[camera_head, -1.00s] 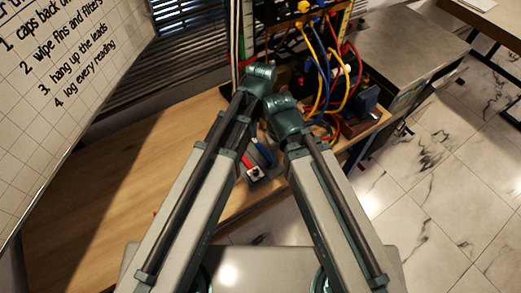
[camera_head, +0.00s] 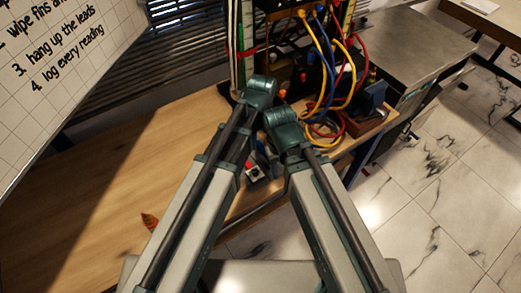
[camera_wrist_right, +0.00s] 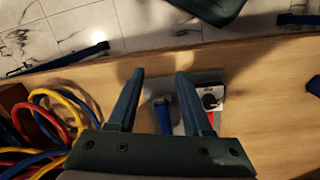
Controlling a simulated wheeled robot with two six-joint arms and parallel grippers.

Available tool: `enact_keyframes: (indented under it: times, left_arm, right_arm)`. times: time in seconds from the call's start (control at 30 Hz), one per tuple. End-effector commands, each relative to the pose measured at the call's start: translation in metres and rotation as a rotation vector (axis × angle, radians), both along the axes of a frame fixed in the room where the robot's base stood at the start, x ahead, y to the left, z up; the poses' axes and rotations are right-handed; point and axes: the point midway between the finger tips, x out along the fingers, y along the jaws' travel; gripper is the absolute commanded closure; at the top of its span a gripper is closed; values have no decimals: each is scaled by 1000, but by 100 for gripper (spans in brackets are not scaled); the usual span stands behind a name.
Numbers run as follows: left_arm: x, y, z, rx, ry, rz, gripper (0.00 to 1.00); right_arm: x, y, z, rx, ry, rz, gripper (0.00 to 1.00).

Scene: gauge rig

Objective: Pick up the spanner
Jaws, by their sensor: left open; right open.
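I cannot pick out the spanner with certainty.
Red, blue and yellow leads (camera_head: 325,70) hang from a rack at the back and pile on the wooden bench (camera_head: 110,190). A blue vise-like thing (camera_head: 371,97) stands at right. An orange-brown cone (camera_head: 150,221) stands at lower left. The bench's left side is mostly clear.

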Motion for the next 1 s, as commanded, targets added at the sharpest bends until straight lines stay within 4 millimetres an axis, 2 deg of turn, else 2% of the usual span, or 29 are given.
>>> enact_keyframes:
  times: [0.03,0.17,0.47,0.57,0.8,0.83,1.0]
  left_arm:
    - [1,0,-14,0,0,0,40]
    - [1,0,-28,0,0,0,40]
    - [1,0,-28,0,0,0,40]
    - [1,0,-28,0,0,0,54]
    - [1,0,-28,0,0,0,98]
    - [1,0,-28,0,0,0,100]
    - [1,0,-28,0,0,0,100]
  right_arm:
    - [0,0,-14,0,0,0,50]
    - [0,0,-28,0,0,0,50]
    - [0,0,-28,0,0,0,50]
    - [0,0,-28,0,0,0,50]
    - [0,0,-28,0,0,0,50]
    - [0,0,-28,0,0,0,50]
    - [0,0,-28,0,0,0,50]
